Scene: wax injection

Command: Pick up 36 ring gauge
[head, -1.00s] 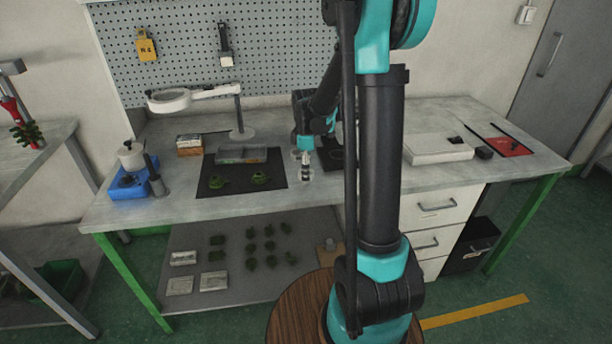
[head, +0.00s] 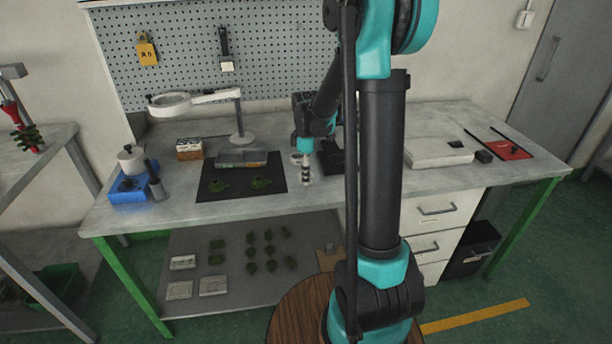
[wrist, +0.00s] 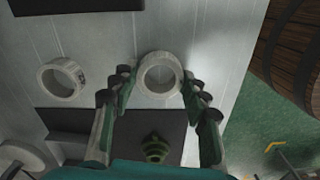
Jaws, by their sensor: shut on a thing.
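A pale metal ring gauge (wrist: 146,86) sits between the two fingertips of my gripper (wrist: 160,80) in the wrist view. The fingertips press on its outer sides, left and right, and its round hole faces the camera. A second similar ring gauge (wrist: 46,82) lies apart on the bench to the left, with small marks on its rim that I cannot read. In the head view my gripper (head: 305,172) is low over the bench, right of the black mat. The fingers are small there, and whether the held ring touches the bench is unclear.
The black mat (head: 212,181) carries green wax pieces and a grey block. A magnifier lamp (head: 240,120) stands behind it. A blue heater (head: 125,193) with a pot is at the left. A pale flat box (head: 425,150) lies right of my arm. The bench front is clear.

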